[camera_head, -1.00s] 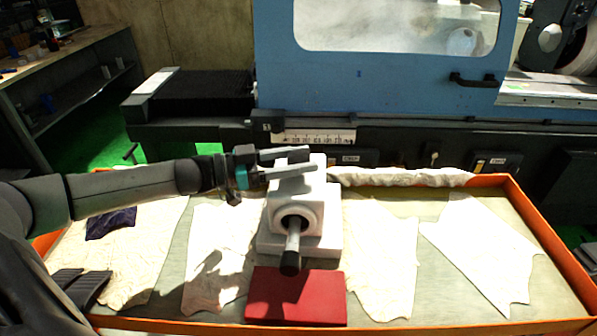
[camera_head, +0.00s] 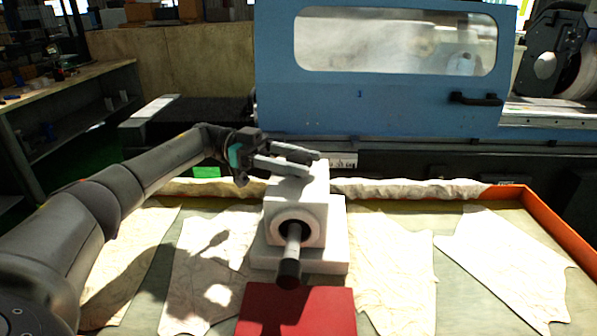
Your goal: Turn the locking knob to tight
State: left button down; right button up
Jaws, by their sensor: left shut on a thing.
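A white block-shaped fixture (camera_head: 297,215) stands on a wider white base in the tray. My left gripper (camera_head: 311,163) comes in from the left at the top of the fixture. Its two grey fingers are shut on the locking knob there. The knob is mostly hidden between the fingers, so its turn angle cannot be read. My right gripper is not in view.
The orange-rimmed tray (camera_head: 552,228) holds the fixture, several pale crumpled sheets (camera_head: 510,265) and a red block (camera_head: 297,312) in front of the rod. The blue grinder cover (camera_head: 400,105) with a window stands behind. A workbench (camera_head: 70,85) is at the far left.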

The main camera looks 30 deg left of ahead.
pick_arm(q)
jog(key=shift+d+m+g+b, duration=0.1)
jog(key=shift+m+g+b, duration=1.4)
jog(key=shift+g, duration=0.5)
jog(key=shift+c, duration=1.2)
grip_release()
